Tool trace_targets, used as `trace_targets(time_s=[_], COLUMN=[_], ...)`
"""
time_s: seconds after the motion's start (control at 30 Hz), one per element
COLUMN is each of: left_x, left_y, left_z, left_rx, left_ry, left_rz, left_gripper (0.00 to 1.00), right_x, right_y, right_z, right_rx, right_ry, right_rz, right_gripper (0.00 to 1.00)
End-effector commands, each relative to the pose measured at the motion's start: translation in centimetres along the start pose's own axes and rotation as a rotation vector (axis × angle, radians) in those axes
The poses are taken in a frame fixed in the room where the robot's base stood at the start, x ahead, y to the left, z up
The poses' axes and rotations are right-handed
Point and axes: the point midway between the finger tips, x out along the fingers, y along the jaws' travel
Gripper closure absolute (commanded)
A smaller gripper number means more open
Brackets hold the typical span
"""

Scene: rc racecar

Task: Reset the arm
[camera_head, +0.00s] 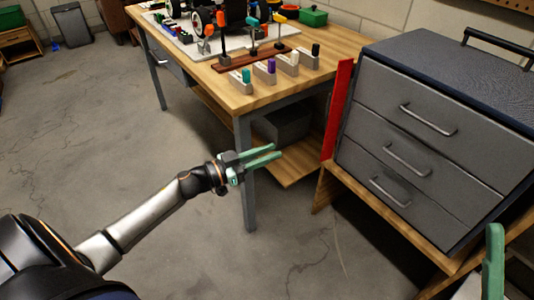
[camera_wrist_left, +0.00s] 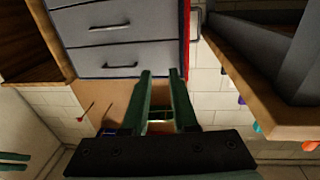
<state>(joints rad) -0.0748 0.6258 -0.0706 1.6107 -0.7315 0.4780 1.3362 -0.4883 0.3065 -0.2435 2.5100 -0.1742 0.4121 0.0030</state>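My left gripper (camera_head: 277,151) reaches in from the left over the floor, in front of the workbench. Its two green fingers are apart, with nothing between them. In the left wrist view its fingertips (camera_wrist_left: 160,72) also stand apart, with an empty gap. My right gripper (camera_head: 494,262) shows only in part at the lower right edge of the head view, as a green finger pointing up. In the left wrist view two green fingers (camera_wrist_left: 13,161) at the left edge look like the right gripper, slightly apart and empty.
The wooden workbench (camera_head: 240,100) carries an RC car (camera_head: 215,15), a tool rack (camera_head: 255,55) and several small blocks with coloured tops. A grey drawer cabinet (camera_head: 430,125) stands at right, its drawers shut. A red panel (camera_head: 338,110) is beside it. Floor at left is clear.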

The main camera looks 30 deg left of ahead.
Motion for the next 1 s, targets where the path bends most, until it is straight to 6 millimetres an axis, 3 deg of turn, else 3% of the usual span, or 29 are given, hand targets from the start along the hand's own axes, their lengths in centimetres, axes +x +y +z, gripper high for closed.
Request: trace_targets(time_s=[0.53, 0.63, 0.77, 0.9, 1.0], left_x=[0.0, 0.2, 0.4, -0.4, -1.8], left_y=[0.0, 1.2, 6.3, 14.1, 18.1], left_z=[0.0, -0.4, -2.5, -7.7, -12.0], left_rx=[0.0, 0.014, 0.077, 0.189, 0.261], left_ry=[0.001, 0.019, 0.109, 0.293, 0.422], left_rz=[0.0, 0.015, 0.069, 0.109, 0.092], left_gripper=[0.73, 0.73, 0.73, 0.73, 0.73], right_x=[0.0, 0.0, 0.0, -0.1, -0.1], right_y=[0.0, 0.0, 0.1, 0.1, 0.2], right_z=[0.0, 0.0, 0.0, -0.1, -0.1], right_rx=[-0.002, -0.005, -0.013, -0.028, -0.038], right_ry=[0.0, 0.001, 0.002, 0.004, 0.006], right_rz=[-0.001, -0.002, -0.001, 0.001, 0.002], right_gripper=[0.5, 0.5, 0.5, 0.5, 0.5])
